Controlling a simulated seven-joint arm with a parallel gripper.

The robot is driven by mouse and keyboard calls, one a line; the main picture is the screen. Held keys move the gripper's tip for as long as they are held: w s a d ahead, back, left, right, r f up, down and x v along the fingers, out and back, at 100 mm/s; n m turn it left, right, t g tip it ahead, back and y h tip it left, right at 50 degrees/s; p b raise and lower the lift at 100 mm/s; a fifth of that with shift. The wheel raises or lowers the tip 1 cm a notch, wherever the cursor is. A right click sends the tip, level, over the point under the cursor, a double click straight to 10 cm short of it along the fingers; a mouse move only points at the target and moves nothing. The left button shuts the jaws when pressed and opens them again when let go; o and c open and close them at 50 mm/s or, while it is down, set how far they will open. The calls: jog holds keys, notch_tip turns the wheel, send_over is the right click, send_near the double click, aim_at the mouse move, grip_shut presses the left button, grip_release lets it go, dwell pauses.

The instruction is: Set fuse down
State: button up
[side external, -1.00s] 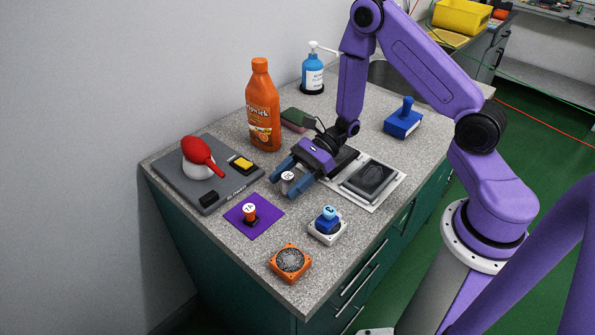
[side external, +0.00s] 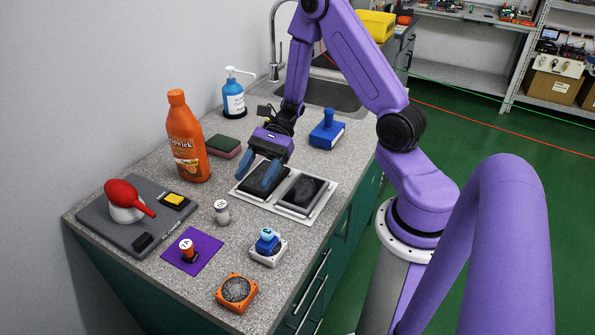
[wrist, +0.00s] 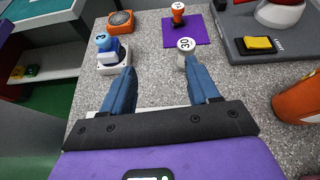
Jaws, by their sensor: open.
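A grey fuse (side external: 221,212) with a white labelled top stands upright on the bare speckled counter. In the wrist view the fuse (wrist: 186,45) is beyond the tip of the right-hand finger, its top reading what looks like 30. My gripper (side external: 256,172) is open and empty, over the dark pads behind the fuse and apart from it. The two blue fingers (wrist: 160,67) are spread wide in the wrist view. An orange fuse marked 1A (side external: 187,249) stands on a purple mat (side external: 205,252). A blue-topped fuse (side external: 267,239) stands in a white holder (side external: 272,258).
An orange round-faced unit (side external: 236,291) sits at the front. White-framed dark pads (side external: 300,192) lie right.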

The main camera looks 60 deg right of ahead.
jog(key=s+a+r+n+h, duration=0.1)
jog(key=s+r+n+h, duration=0.2)
jog(key=s+n, duration=0.3)
jog(key=s+a+r+n+h, duration=0.1)
jog(key=s+r+n+h, duration=0.2)
jog(key=n, duration=1.1)
jog(key=s+a+r+n+h, duration=0.1)
jog(key=s+r+n+h, duration=0.2)
jog(key=s+n+h, duration=0.3)
jog(key=s+n, duration=0.3)
jog(key=s, duration=0.1)
jog(key=shift+s+a+n+h, duration=0.25)
jog(key=shift+s+n+h, duration=0.05)
jog(key=shift+s+n, duration=0.1)
